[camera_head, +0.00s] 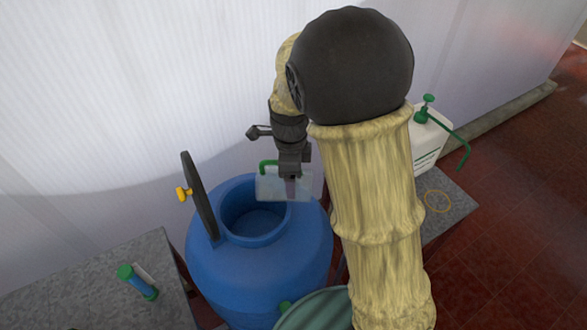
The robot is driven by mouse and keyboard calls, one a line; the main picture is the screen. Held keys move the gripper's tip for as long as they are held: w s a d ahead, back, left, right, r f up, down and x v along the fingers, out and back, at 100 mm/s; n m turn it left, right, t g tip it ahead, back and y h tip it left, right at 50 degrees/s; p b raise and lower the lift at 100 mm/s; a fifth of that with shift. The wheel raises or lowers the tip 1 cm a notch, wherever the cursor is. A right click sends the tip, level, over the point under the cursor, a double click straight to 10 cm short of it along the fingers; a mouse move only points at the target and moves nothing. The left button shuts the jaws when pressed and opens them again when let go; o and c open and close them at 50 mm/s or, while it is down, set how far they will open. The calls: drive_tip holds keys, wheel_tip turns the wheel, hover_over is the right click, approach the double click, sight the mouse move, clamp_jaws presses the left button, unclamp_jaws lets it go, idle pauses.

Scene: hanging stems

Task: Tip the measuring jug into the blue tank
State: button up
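The blue tank (262,283) stands in the middle with its round mouth open. Its dark lid (201,197) with a yellow knob stands up at the left of the mouth. The clear measuring jug (270,187) with a green handle is over the right rear part of the mouth. My gripper (291,185) comes down from above onto the jug and appears shut on it; the fingertips are seen small and partly overlap the jug. I cannot tell clearly whether the jug is tilted, or what is in it. My arm covers the area right of the tank.
A grey table (90,285) at the left holds a green and blue bottle (138,283). At the right, a white pump container (428,142) stands by a grey surface (455,205) with a yellow ring. A green round object (318,312) is at the tank's front. A pale wall is behind.

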drive_tip(key=shift+a+r+p, duration=0.25)
drive_tip(key=shift+r+p, duration=0.1)
drive_tip(key=shift+p, duration=0.55)
drive_tip(key=shift+a+r+h+p, duration=0.1)
drive_tip(key=shift+a+h+p, duration=0.1)
drive_tip(key=shift+h+p, duration=0.45)
